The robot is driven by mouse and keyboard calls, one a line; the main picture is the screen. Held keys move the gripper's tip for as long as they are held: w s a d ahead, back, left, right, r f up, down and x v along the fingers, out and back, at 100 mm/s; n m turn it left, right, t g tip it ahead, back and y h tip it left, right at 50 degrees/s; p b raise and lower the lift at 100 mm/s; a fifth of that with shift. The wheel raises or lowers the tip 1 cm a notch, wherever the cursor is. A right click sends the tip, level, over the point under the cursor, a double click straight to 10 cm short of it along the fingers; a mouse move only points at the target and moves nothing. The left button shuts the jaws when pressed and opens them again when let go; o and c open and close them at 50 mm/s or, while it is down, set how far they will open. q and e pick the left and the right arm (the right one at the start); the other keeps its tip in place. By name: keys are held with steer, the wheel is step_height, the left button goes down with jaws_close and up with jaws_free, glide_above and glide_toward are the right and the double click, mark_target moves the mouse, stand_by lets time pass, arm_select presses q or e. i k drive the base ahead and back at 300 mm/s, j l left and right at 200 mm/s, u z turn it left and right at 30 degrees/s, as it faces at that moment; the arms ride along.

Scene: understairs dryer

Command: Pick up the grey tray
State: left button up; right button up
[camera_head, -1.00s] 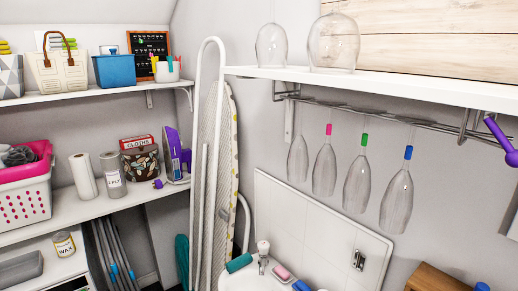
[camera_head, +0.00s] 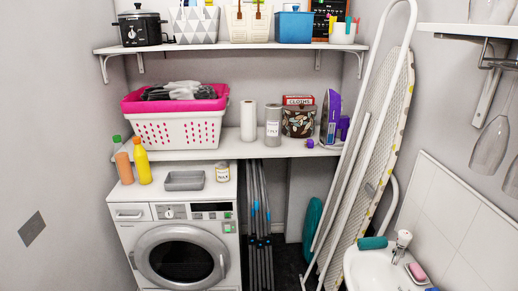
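The grey tray (camera_head: 185,181) is a small, shallow rectangular tray. It lies flat on top of the white front-loading washer or dryer (camera_head: 180,240), near the middle of its top. Nothing visible lies in it. A small wax jar (camera_head: 222,172) stands to its right, a little apart. A yellow bottle (camera_head: 142,161) and an orange bottle (camera_head: 124,167) stand to its left. Neither of my grippers is in the head view.
A shelf (camera_head: 262,148) just above and behind the machine holds a white and pink laundry basket (camera_head: 175,122). An ironing board (camera_head: 380,140) leans at the right beside a sink (camera_head: 385,270). Folded grey poles (camera_head: 259,215) stand right of the machine.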

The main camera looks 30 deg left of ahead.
mark_target(191, 180)
steer(key=u, duration=1.65)
